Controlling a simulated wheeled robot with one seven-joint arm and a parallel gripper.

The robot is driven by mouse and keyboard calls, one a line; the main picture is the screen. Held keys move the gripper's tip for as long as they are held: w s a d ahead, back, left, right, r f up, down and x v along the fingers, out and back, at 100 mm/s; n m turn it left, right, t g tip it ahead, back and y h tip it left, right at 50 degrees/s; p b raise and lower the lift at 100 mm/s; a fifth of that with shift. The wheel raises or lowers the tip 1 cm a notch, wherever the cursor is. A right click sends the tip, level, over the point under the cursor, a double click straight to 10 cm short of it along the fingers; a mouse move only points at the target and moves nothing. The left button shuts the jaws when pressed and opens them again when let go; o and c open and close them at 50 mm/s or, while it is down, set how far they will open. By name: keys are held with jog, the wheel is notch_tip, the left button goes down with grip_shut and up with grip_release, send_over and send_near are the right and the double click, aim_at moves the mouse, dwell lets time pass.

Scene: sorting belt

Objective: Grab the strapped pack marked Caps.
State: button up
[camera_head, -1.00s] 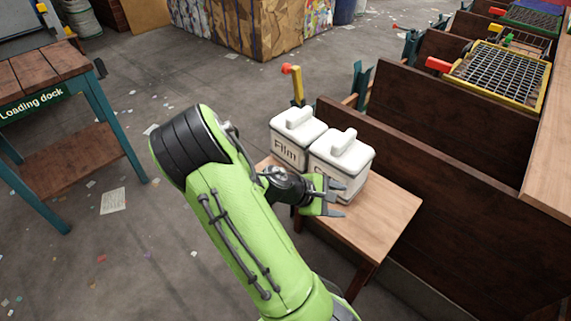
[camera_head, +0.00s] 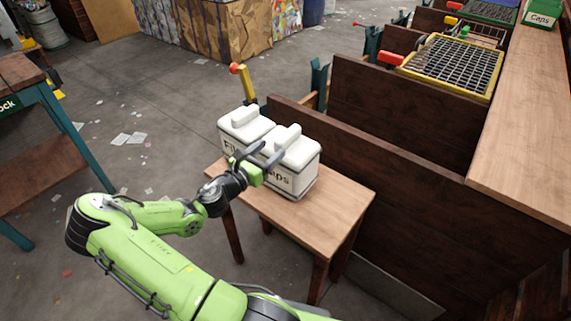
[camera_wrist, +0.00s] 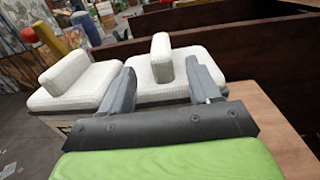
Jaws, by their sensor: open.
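The pack marked Caps (camera_head: 298,181) is a white box with a raised grip on its lid, standing upright on a small wooden table (camera_head: 335,207). A like white pack (camera_head: 231,146), its label partly hidden by my gripper, stands close on its left. My gripper (camera_head: 262,155) is open and empty in front of the two packs, its fingers pointing toward them. In the wrist view the fingers (camera_wrist: 164,92) point at the right-hand pack (camera_wrist: 178,68), with its lid grip (camera_wrist: 161,56) showing between and beyond them. I cannot tell whether the fingers touch the pack.
Dark wooden partitions (camera_head: 400,165) stand right behind the table. A yellow-framed mesh crate (camera_head: 452,66) lies beyond them. A green Caps sign (camera_head: 541,19) stands on a wooden ledge (camera_head: 530,120). A yellow lever with a red knob (camera_head: 243,82) rises behind the left pack. The table's right half is clear.

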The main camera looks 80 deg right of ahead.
aim_at(284, 139)
jog(key=b+x, duration=0.1)
jog(key=x, duration=0.6)
jog(key=shift+s+d+f, duration=0.2)
jog(key=shift+s+d, duration=0.05)
jog(key=shift+d, duration=0.1)
jog(key=shift+a, duration=0.1)
grip_shut()
dwell(0.7)
jog(key=shift+r, duration=0.1)
